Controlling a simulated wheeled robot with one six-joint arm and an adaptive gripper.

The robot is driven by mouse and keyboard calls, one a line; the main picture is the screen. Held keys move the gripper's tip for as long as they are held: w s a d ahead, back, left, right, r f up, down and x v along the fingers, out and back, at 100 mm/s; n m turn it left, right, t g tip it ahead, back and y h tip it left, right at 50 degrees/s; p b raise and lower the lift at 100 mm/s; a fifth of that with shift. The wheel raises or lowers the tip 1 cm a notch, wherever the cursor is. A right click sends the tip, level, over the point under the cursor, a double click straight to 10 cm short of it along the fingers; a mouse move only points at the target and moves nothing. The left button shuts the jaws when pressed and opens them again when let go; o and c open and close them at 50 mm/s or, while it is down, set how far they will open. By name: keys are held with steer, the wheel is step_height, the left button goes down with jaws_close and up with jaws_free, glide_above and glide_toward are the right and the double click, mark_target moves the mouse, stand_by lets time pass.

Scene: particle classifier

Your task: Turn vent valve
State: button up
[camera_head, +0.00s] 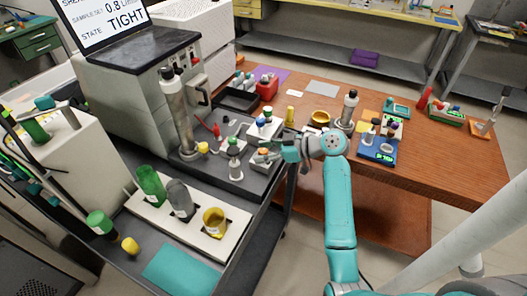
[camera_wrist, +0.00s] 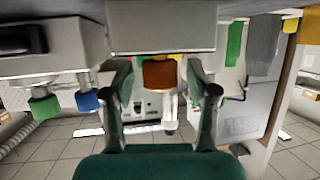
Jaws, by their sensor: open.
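An orange-brown knob (camera_head: 263,153) sits on a small pale block on the dark instrument deck. No readable label shows whether it is the vent valve. In the wrist view the orange-brown knob (camera_wrist: 159,74) lies in line between my two fingers. My gripper (camera_head: 270,150) reaches in from the right at this knob, low over the deck. In the wrist view my gripper (camera_wrist: 159,90) is open, with a finger apart on each side of the knob. Contact with the knob cannot be made out. A screen (camera_head: 103,22) reads STATE TIGHT.
A block with green and blue knobs (camera_head: 266,118) stands just behind my gripper. A pale rack (camera_head: 180,222) holds several containers in front.

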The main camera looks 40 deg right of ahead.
steer(key=v, duration=1.2)
steer(key=shift+f, duration=0.1)
